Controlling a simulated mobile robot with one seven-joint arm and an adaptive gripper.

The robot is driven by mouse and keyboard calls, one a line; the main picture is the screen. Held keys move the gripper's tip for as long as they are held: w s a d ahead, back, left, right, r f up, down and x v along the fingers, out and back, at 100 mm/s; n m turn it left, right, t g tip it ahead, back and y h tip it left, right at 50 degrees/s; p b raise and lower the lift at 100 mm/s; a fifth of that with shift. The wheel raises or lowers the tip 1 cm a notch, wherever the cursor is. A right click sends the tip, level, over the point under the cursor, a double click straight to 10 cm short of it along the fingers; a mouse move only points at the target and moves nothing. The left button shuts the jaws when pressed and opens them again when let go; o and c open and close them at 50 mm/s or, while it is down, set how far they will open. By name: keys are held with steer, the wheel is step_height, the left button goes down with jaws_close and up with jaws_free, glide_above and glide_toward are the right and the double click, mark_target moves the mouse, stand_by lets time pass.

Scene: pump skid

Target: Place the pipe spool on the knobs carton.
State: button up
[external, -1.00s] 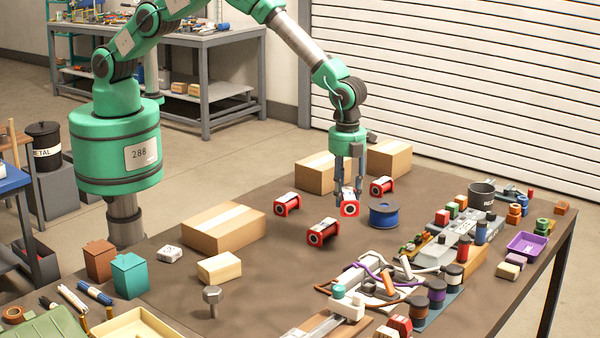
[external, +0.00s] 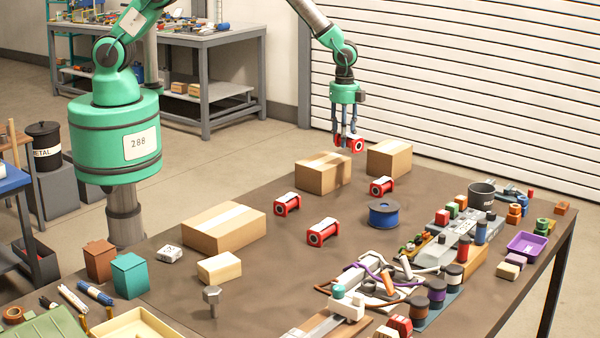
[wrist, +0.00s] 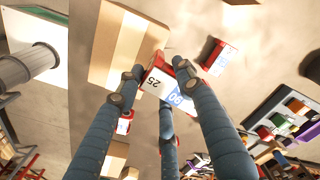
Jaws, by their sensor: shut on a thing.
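My gripper (external: 348,136) is shut on a pipe spool (external: 350,145) with red ends and a white label. It holds the spool in the air at the back of the table, above the gap between two cartons. In the wrist view the held spool (wrist: 168,86) sits between my fingers, its label reading 25 and 90. A left-hand brown carton (external: 322,175) and a right-hand one (external: 390,158) stand at the back edge; a third carton (external: 222,230) lies nearer. In the wrist view one taped carton (wrist: 125,42) shows beside the spool. No readable print tells which is the knobs carton.
Three similar red-ended spools stand on the table: one at left (external: 287,204), one at centre (external: 322,232), one near the back cartons (external: 381,187). A blue reel (external: 383,214) stands right of them. Cables and small parts crowd the right side.

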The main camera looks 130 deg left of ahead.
steer(key=s+a+r+n+p, duration=0.1)
steer(key=s+a+n, duration=0.1)
steer(key=s+a, duration=0.5)
steer(key=s, duration=0.4)
steer(key=shift+s, duration=0.15)
steer(key=shift+a, duration=0.15)
steer(key=p, duration=0.2)
glide_above(373, 146)
steer(key=shift+s+a+f, duration=0.1)
steer(key=shift+a+f, duration=0.15)
steer(key=shift+f, duration=0.5)
steer(key=shift+f+p, duration=0.3)
steer(key=shift+f, duration=1.45)
